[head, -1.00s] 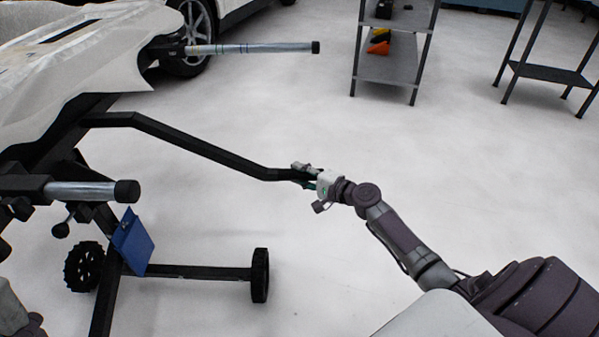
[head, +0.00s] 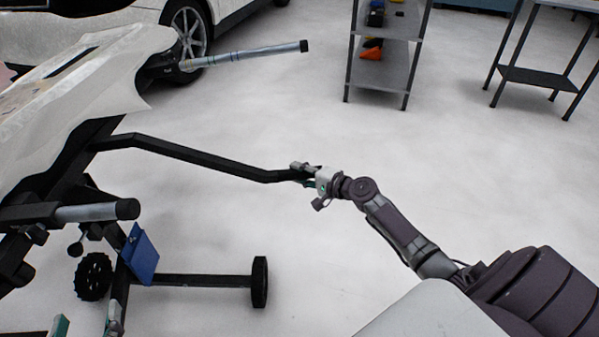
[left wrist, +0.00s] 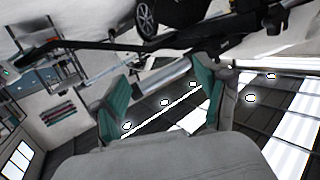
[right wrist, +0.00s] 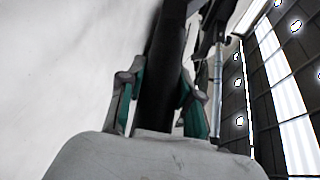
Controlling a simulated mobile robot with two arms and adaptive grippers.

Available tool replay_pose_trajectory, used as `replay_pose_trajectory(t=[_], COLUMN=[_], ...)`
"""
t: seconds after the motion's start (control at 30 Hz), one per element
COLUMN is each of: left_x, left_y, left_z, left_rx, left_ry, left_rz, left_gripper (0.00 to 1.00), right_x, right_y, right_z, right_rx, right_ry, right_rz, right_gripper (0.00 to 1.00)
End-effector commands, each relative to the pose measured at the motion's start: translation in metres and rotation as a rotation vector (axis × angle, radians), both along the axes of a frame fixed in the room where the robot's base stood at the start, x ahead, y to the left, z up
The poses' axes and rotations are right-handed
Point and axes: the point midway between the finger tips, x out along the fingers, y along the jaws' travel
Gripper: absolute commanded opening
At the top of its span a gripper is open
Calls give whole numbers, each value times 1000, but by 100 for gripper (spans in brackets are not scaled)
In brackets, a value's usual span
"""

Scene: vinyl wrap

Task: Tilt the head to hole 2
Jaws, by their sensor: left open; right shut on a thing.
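The stand's tilting head, under a pale sheet-covered panel (head: 95,85), is at the upper left of the head view. Two silver rods with black ends, an upper one (head: 245,55) and a lower one (head: 85,213), stick out near it. My right gripper (head: 305,173) is shut on the end of a bent black bar (head: 205,158) of the stand. The right wrist view shows the bar (right wrist: 165,80) between its fingers. My left gripper (head: 87,326) is open at the bottom left, below the lower rod; its fingers (left wrist: 160,95) are empty. I cannot make out hole 2.
A blue plate (head: 140,255) hangs on the stand above its wheeled base (head: 205,280). A car (head: 190,25) stands behind. A shelf (head: 383,70) and a dark-legged table (head: 540,76) are at the back. The middle floor is clear.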

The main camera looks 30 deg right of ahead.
Motion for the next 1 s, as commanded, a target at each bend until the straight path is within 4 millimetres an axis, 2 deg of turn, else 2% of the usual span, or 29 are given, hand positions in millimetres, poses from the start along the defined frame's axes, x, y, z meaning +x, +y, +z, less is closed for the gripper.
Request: replay_pose_trajectory(t=[0.03,0.2,0.4,0.6,0.87,0.9,1.0], left_x=[-4,-23,-51,-64,-64,-64,-64], left_y=[3,13,25,30,30,30,30], left_z=[-7,-43,-74,-86,-87,-87,-87], left_rx=[16,69,119,139,138,138,138], left_ry=[62,286,505,591,592,592,592], left_rz=[4,19,34,40,40,40,40], left_gripper=[75,75,75,75,75,75,75], right_x=[2,1,1,0,0,0,0], right_y=[-1,-2,-2,-3,-3,-3,-3], right_z=[9,16,22,22,21,21,21], right_rx=[0,-10,-21,-25,-26,-27,-27], right_ry=[-6,0,9,12,12,12,12], right_rz=[-4,-4,-4,-3,-3,-3,-3], right_gripper=[0,0,0,0,0,37,54])
